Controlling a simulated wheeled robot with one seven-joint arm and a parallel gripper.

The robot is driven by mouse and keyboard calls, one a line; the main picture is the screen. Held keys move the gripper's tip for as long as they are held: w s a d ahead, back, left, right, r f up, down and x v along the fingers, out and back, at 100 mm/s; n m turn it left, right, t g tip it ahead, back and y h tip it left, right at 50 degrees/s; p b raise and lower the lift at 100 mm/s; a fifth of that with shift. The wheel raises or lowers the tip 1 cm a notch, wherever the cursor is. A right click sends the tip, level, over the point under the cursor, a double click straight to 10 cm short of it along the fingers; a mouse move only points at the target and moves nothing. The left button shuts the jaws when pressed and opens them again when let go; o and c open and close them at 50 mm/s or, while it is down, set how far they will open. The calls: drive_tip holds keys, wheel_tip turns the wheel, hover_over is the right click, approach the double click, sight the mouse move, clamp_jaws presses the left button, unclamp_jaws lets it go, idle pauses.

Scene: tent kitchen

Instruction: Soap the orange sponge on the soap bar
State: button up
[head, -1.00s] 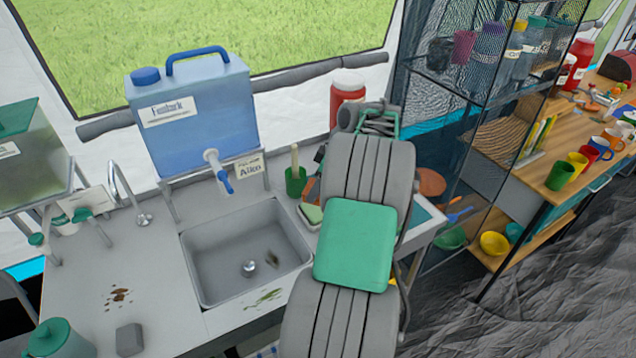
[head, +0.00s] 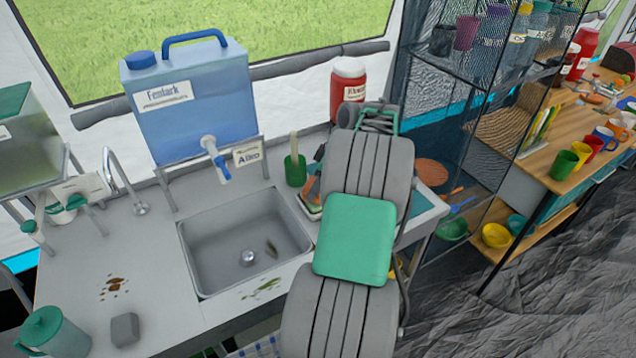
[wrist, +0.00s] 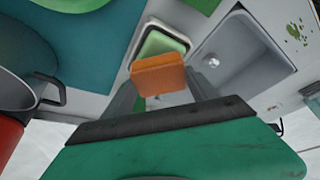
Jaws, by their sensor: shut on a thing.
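The orange sponge (wrist: 158,75) is held between the fingers of my gripper (wrist: 160,88) in the wrist view. The light green soap bar (wrist: 162,44) lies in a white-rimmed dish (wrist: 140,40) just beyond the sponge, which overlaps part of it. I cannot tell whether sponge and soap touch. In the head view a bit of the orange sponge (head: 313,189) shows over the dish (head: 309,208), left of my arm. The soap is mostly hidden there, and my arm hides most of my gripper.
The sink (head: 245,240) is left of the dish, with brown stains (head: 113,286) on the counter beyond. A green cup (head: 295,170) stands behind the dish. A red jar (head: 348,90) is at the back.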

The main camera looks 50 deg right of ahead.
drive_tip(key=shift+f+b, duration=0.85)
drive_tip(key=shift+f, duration=0.15)
idle(1.1)
wheel_tip(320, 180, up, 7)
drive_tip(key=p, duration=0.5)
drive_tip(key=shift+r, duration=0.1)
drive_tip(key=shift+s, duration=0.1)
idle(0.5)
